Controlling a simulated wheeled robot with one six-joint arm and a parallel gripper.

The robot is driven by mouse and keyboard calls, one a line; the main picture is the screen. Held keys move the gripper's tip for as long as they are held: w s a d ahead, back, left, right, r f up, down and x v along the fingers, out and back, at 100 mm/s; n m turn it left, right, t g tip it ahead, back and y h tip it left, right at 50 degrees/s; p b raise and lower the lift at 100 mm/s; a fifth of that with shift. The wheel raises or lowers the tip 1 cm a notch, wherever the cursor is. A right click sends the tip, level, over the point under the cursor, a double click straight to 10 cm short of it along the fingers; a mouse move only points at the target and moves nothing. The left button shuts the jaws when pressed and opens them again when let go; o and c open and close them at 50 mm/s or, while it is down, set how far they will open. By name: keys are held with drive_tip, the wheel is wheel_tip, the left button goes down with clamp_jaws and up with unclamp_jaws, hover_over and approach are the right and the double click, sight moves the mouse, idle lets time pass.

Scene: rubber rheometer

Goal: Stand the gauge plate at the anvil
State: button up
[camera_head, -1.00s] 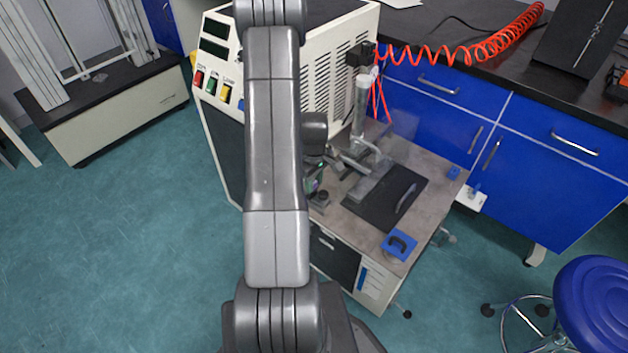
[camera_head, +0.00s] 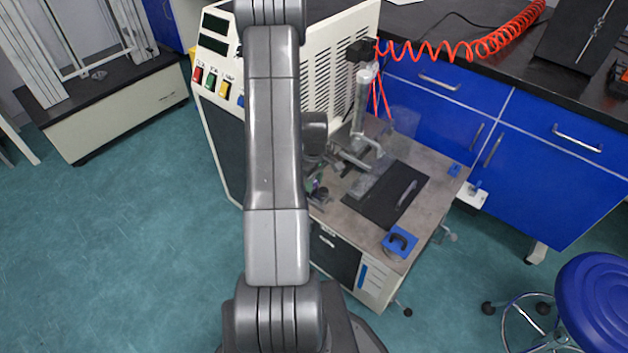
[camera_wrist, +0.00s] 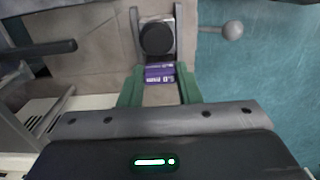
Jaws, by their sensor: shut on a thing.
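My gripper (camera_wrist: 160,88) has green fingers and is shut on the gauge plate (camera_wrist: 159,74), a purple piece with white lettering between the fingertips in the wrist view. Just beyond the plate is a black round pad on a grey metal block, which looks like the anvil (camera_wrist: 157,37). The plate lies close to its near side; I cannot tell whether they touch. In the head view my arm hides most of the gripper, and only small green and purple parts show beside the arm, low over the bench's left edge.
The small bench (camera_head: 437,205) carries a black mat (camera_head: 385,205) with a handled tool, a blue holder (camera_head: 399,242) and a metal stand (camera_head: 361,100). A cream machine (camera_head: 340,60) stands behind.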

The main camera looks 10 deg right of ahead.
drive_tip(key=shift+f, duration=0.4)
drive_tip(key=o, duration=0.9)
drive_tip(key=shift+o, duration=0.2)
wheel_tip(320, 180, up, 14)
drive_tip(key=p, duration=0.2)
drive_tip(key=shift+f, duration=0.15)
wheel_tip(320, 180, down, 14)
drive_tip(key=b, duration=0.2)
drive_tip(key=shift+r+b, duration=0.2)
drive_tip(key=shift+b, duration=0.1)
drive_tip(key=shift+r+p, duration=0.4)
